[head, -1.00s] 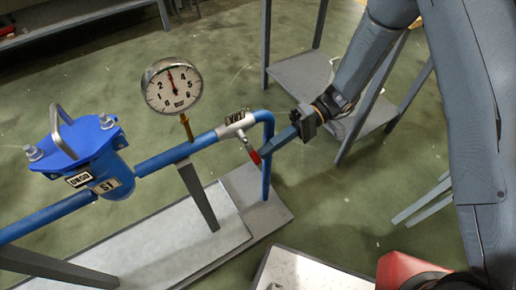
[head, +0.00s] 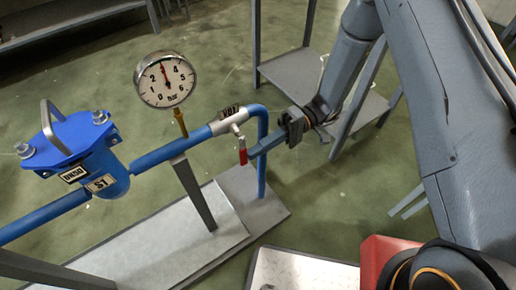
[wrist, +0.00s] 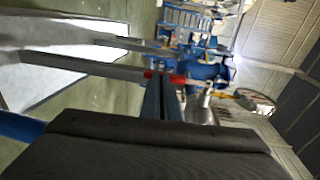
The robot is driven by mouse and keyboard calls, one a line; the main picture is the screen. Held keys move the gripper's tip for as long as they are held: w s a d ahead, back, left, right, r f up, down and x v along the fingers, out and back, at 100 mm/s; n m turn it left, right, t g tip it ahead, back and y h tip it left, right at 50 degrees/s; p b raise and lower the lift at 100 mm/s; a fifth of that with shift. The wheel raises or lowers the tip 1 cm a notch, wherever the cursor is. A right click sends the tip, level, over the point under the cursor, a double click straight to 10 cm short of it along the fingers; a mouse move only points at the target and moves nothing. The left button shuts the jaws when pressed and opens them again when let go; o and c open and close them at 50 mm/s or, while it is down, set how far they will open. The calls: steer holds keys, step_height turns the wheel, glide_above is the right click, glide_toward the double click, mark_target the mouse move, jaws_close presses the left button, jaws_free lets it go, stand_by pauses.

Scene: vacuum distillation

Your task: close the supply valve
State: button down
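The supply valve (head: 228,125) is a pale valve body in the blue pipe, with a small dark tag above it. Its red-ended lever (head: 243,154) points down in the head view, at a steep angle to the pipe. My gripper (head: 253,153) reaches in from the right, its fingertips at the lever's red end. In the wrist view the red lever (wrist: 178,79) crosses at the fingertips (wrist: 163,84). The fingers look close together, with little gap. I cannot tell whether the lever is between them or only against them.
A pressure gauge (head: 165,80) stands on the pipe, its needle near 3. A blue strainer (head: 80,150) sits at left. The pipe bends down at a blue elbow (head: 262,115) beside my gripper. A grey shelf stand (head: 290,78) is behind my arm.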

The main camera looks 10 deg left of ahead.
steer(key=f+v, duration=0.2)
steer(key=v, duration=1.2)
steer(key=s+d+r+m+t+h, duration=0.1)
steer(key=s+r+m+t+h, duration=0.3)
steer(key=r, duration=0.9)
steer(key=s+d+r+m+t+h, duration=0.2)
steer(key=s+d+r+t+h, duration=0.65)
steer(key=s, duration=0.45)
steer(key=d+r+m+y+p, duration=0.1)
steer(key=d+r+m+p, duration=0.2)
steer(key=d+r+p, duration=0.7)
steer(key=shift+d+r+m+p, duration=0.4)
steer(key=shift+r+p, duration=1.25)
steer(key=shift+p, duration=3.5)
